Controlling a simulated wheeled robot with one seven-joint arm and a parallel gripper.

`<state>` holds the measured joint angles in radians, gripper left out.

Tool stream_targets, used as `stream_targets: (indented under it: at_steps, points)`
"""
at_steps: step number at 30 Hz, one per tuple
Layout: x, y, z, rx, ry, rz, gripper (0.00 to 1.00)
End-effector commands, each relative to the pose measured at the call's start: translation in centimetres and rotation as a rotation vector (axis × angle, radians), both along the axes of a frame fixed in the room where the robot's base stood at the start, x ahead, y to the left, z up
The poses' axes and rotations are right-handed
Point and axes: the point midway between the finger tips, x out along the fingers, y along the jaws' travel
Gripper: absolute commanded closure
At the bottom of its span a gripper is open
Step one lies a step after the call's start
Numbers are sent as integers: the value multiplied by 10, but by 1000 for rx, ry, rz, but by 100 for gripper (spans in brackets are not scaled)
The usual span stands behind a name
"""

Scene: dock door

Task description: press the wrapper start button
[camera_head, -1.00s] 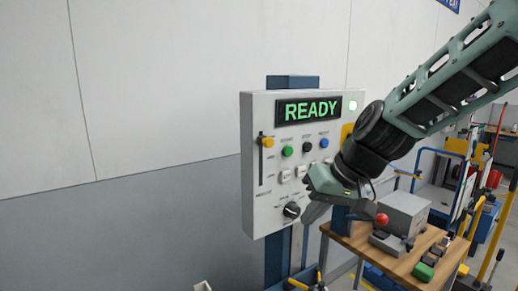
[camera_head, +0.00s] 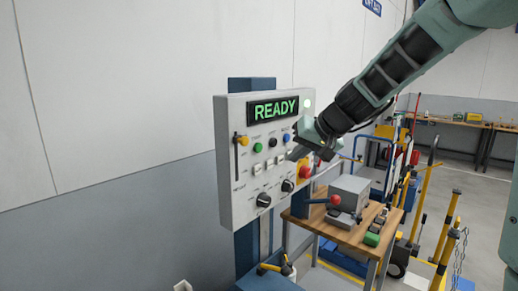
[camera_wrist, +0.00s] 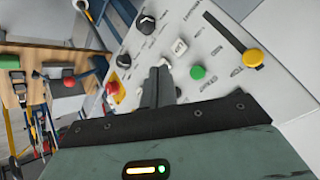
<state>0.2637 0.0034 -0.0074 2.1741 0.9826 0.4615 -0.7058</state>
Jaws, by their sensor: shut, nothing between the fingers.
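A white control panel (camera_head: 230,190) on a blue post has a green READY display (camera_head: 273,109). A green button (camera_head: 257,147) sits below it, beside black (camera_head: 272,142) and blue (camera_head: 287,138) buttons. Their labels are too small to read, so I cannot tell which is the wrapper start button. My gripper (camera_head: 297,152) is shut and empty before the panel's right side, below the blue button. In the wrist view, the fingers (camera_wrist: 160,72) point at the panel near a white switch (camera_wrist: 180,46), with the green button (camera_wrist: 197,72) to their right. Contact is not visible.
The panel also has a yellow slider knob (camera_head: 243,140), black knobs (camera_head: 263,200) and a red button (camera_head: 304,172) on yellow. A wooden table (camera_head: 330,228) with a grey box (camera_head: 350,190) stands right of it. A plain wall is on the left.

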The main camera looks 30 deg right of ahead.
Motion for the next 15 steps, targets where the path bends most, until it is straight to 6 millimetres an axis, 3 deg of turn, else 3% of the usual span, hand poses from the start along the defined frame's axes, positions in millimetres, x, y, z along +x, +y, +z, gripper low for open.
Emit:
stream_targets:
  at_steps: [15]
  points:
    - [60,25,1,1,2,3,100]
